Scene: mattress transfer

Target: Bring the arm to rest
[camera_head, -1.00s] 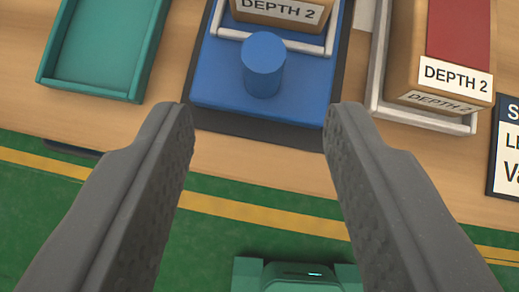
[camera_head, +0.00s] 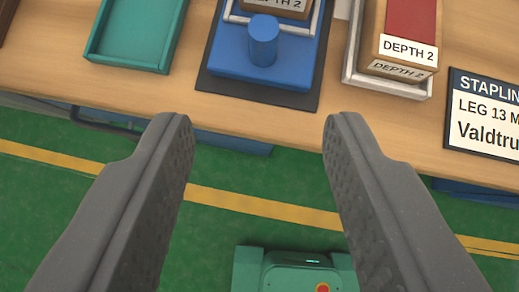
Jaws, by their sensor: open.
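My gripper (camera_head: 259,125) is open and empty, its two dark grey fingers spread wide. It hangs in the air in front of the wooden table (camera_head: 300,130). A blue fixture with a round peg (camera_head: 264,42) stands on a dark mat on the table, beyond the fingertips and apart from them. A box labelled "DEPTH 2" (camera_head: 275,6) sits behind the peg, cut off by the top edge.
A teal tray (camera_head: 133,62) stands at the left of the table. A second "DEPTH 2" box with a red top (camera_head: 408,38) sits in a pale tray at the right, beside a sign (camera_head: 485,120). Green floor with a yellow line (camera_head: 260,210) lies below.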

